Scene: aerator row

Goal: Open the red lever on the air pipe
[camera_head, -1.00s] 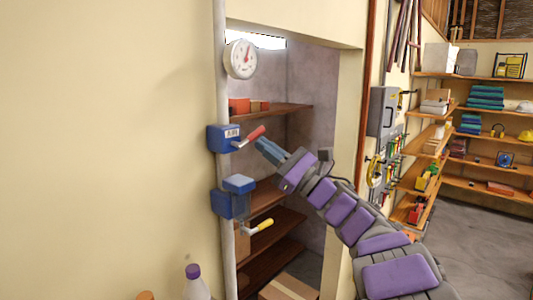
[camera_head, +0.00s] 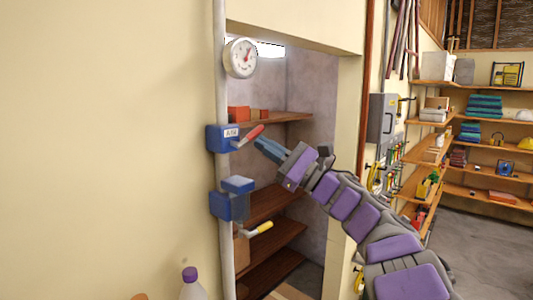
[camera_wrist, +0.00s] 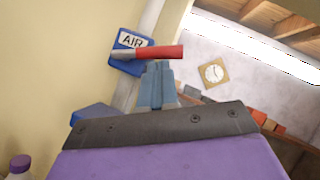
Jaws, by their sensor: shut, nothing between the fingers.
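The red lever (camera_head: 250,134) sticks out to the right and slightly up from a blue valve box (camera_head: 221,139) on the white air pipe (camera_head: 221,70). In the wrist view the red lever (camera_wrist: 155,52) lies across the picture just beyond my fingertips, with the box's AIR label (camera_wrist: 131,40) to its left. My gripper (camera_head: 260,143) is shut and empty, its blue fingers just below and right of the lever's end. It also shows in the wrist view (camera_wrist: 158,66), its tips right under the lever; I cannot tell whether they touch.
A second blue box (camera_head: 228,203) with a yellow lever (camera_head: 258,229) is lower on the pipe. A gauge (camera_head: 240,58) is above. Shelves in an alcove (camera_head: 275,200) stand behind my gripper. A purple-capped bottle (camera_head: 191,284) is at the bottom.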

